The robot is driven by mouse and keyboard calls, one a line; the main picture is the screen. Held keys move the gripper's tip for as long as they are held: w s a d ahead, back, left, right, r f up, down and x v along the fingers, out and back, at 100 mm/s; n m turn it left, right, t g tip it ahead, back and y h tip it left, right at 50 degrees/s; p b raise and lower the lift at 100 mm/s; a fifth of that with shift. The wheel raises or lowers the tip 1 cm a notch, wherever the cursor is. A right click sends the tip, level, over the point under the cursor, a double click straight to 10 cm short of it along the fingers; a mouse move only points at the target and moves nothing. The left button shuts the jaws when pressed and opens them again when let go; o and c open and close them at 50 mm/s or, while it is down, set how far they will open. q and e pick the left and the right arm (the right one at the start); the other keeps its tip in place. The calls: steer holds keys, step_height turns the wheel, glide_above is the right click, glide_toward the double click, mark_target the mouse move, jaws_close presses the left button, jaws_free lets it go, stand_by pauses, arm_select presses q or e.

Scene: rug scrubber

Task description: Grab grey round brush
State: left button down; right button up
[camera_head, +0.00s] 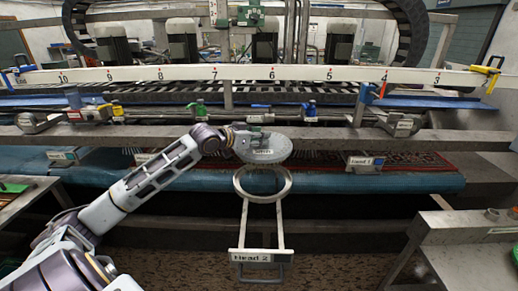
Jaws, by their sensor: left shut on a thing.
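The grey round brush (270,150) is near the middle of the head view, a flat speckled disc above the blue roll and rug. My left arm reaches in from the lower left, and its gripper (250,143) is at the brush's left upper side, shut on it. The fingertips are small and partly hidden against the brush. Below the brush is an empty metal ring holder (263,199) on a frame labelled "Head 2" (262,256). My right gripper does not show.
A white numbered rail (300,73) crosses the machine behind. A metal beam (330,139) runs across behind the brush. A patterned rug (400,161) and blue roll (370,182) lie below. A steel bench (470,250) stands at the lower right.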

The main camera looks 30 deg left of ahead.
arm_select(q)
step_height(320, 180, up, 2)
steer(key=shift+r, duration=0.25)
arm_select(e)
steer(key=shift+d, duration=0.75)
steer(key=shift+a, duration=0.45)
